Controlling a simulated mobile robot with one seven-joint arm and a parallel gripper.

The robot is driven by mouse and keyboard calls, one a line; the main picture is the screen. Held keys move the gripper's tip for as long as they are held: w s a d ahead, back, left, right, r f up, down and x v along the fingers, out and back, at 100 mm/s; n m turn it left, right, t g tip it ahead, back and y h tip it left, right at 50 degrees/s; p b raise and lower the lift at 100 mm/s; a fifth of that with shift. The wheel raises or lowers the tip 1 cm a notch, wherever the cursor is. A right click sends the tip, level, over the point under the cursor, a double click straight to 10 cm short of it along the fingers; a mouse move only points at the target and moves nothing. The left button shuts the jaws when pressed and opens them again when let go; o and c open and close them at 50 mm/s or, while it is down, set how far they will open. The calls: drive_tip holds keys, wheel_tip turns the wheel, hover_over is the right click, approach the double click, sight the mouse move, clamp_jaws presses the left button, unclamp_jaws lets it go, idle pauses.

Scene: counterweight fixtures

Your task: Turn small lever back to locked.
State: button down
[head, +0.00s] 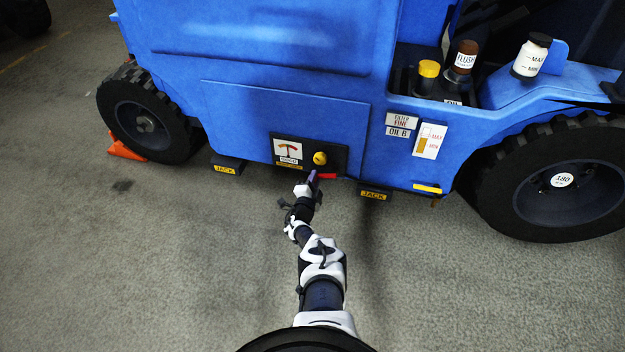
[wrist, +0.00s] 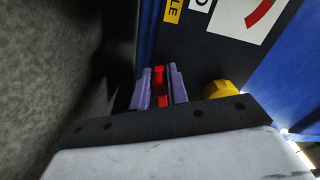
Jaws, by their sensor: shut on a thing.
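The small red lever (head: 327,176) is at the lower edge of a black panel (head: 337,155) on the blue vehicle's side. In the head view it points sideways to the right, partly hidden by my gripper (head: 312,177). In the wrist view the red lever (wrist: 158,79) stands between the two purple fingers of my gripper (wrist: 158,76), which are shut on it. The lever's pivot and any lock marking are hidden or too small to read.
A yellow knob (head: 320,158) is just above the lever; it also shows in the wrist view (wrist: 219,89), right of the fingers. A gauge label (head: 288,149) is on the panel. JACK blocks (head: 375,194) (head: 227,167) stick out on both sides. The floor in front is clear.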

drive_tip(key=shift+a+r+m+p, duration=0.15)
drive_tip(key=shift+r+m+p, duration=0.7)
drive_tip(key=shift+m, duration=0.65)
drive_tip(key=c, duration=1.4)
unclamp_jaws()
drive_tip(key=shift+r, duration=0.1)
drive_tip(key=shift+o, duration=0.2)
drive_tip(key=shift+s+a+r+p, duration=0.1)
drive_tip(key=shift+s+p, duration=0.35)
drive_tip(key=shift+p, duration=0.15)
drive_tip(key=p+v, duration=0.9)
drive_tip(key=v, duration=0.3)
drive_tip(key=shift+s, duration=0.4)
drive_tip(key=shift+a, duration=0.2)
